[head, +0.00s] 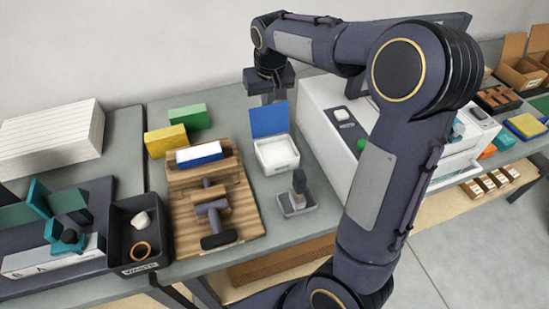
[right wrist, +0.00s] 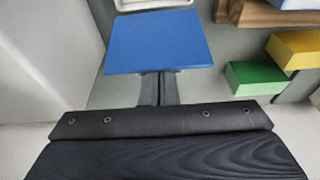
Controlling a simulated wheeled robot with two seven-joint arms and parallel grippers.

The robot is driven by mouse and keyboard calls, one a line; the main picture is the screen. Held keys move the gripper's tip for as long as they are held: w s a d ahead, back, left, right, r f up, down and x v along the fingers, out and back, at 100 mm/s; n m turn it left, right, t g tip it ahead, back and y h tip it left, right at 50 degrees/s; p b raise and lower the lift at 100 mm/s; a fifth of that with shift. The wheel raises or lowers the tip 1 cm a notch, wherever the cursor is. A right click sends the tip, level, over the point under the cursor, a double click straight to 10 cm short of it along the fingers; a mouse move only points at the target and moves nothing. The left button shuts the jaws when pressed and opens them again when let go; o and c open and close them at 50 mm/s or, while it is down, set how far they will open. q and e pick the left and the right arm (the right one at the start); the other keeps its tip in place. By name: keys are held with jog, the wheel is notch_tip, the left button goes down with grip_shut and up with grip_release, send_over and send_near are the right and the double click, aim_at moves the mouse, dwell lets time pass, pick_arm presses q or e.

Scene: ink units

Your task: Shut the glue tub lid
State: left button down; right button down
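The glue tub (head: 278,156) is a white open box on the grey bench, with pale contents. Its blue lid (head: 268,119) stands raised at the tub's back edge, so the tub is open. In the right wrist view the lid (right wrist: 158,42) is a blue panel, with the tub's rim (right wrist: 152,6) beyond it. My right gripper (head: 268,98) points down just behind the lid. Its two fingers (right wrist: 157,88) are close together with nothing seen between them. Their tips are partly hidden by the lid, and I cannot tell whether they touch it. My left gripper is not in view.
A white machine (head: 338,125) stands right of the tub. Yellow (head: 166,140) and green (head: 188,116) blocks and a wooden board (head: 240,205) are on the left. A small tray with a brush (head: 297,203) sits in front. A black waste bin (head: 122,235) is farther left.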

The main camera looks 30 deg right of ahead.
aim_at(270, 121)
jog(key=s, duration=0.1)
jog(key=s+f, duration=0.1)
jog(key=s, duration=0.1)
jog(key=shift+s+a+f+g, duration=0.2)
jog(key=shift+a+f+g, duration=0.05)
jog(key=shift+f+g, duration=0.1)
jog(key=shift+w+r, duration=0.25)
jog(key=shift+w+d+r+p, duration=0.1)
jog(key=shift+w+p, duration=0.2)
jog(key=shift+w, duration=0.1)
notch_tip(270, 121, up, 7)
jog(key=p, duration=0.6)
jog(key=c, duration=2.2)
grip_release()
